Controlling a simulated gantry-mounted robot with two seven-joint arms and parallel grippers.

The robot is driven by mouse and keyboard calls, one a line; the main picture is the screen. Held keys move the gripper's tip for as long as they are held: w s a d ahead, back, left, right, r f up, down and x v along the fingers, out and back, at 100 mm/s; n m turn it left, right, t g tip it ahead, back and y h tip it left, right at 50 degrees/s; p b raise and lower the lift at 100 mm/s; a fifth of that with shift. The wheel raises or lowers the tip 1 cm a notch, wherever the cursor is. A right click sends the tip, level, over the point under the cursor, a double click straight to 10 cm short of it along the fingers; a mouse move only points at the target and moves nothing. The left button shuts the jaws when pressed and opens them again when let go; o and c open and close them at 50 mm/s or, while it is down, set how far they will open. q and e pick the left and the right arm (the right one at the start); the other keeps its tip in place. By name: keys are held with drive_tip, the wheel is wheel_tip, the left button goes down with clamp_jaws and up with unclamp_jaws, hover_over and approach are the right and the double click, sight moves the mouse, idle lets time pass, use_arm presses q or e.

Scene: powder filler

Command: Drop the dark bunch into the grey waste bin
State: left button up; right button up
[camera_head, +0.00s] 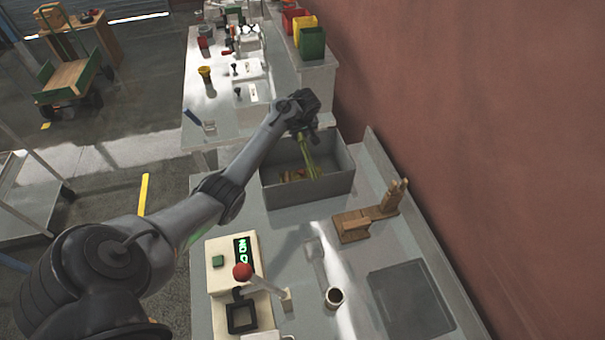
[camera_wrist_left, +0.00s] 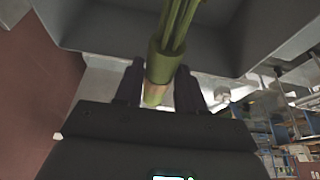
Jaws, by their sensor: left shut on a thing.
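The grey waste bin (camera_head: 312,190) is an open-topped box at the far end of the near bench. My left gripper (camera_head: 302,127) is over the bin, shut on a yellow-green bunch (camera_head: 309,157) of thin stalks. The bunch hangs down into the bin opening, above some brown and orange bits (camera_head: 291,175) inside. In the left wrist view, the bunch (camera_wrist_left: 176,40) stands between my two dark fingers (camera_wrist_left: 158,88). It looks olive green rather than dark. Whether its lower end touches the bin's contents cannot be told. My right gripper is not in view.
A wooden stand (camera_head: 352,228), a small cup (camera_head: 333,297), a grey tray (camera_head: 410,298) and a cream device with a red-knobbed lever (camera_head: 242,271) are on the near bench. A farther white bench (camera_head: 210,120) holds small tools. A red-brown wall (camera_head: 470,130) borders the right.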

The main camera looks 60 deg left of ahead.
use_arm(q)
drive_tip(key=o, duration=1.1)
drive_tip(key=shift+r, duration=0.1)
drive_tip(key=v, duration=1)
drive_tip(key=shift+s+d+r+b, duration=0.1)
drive_tip(key=shift+d+r+b, duration=0.05)
drive_tip(key=shift+r+b, duration=0.15)
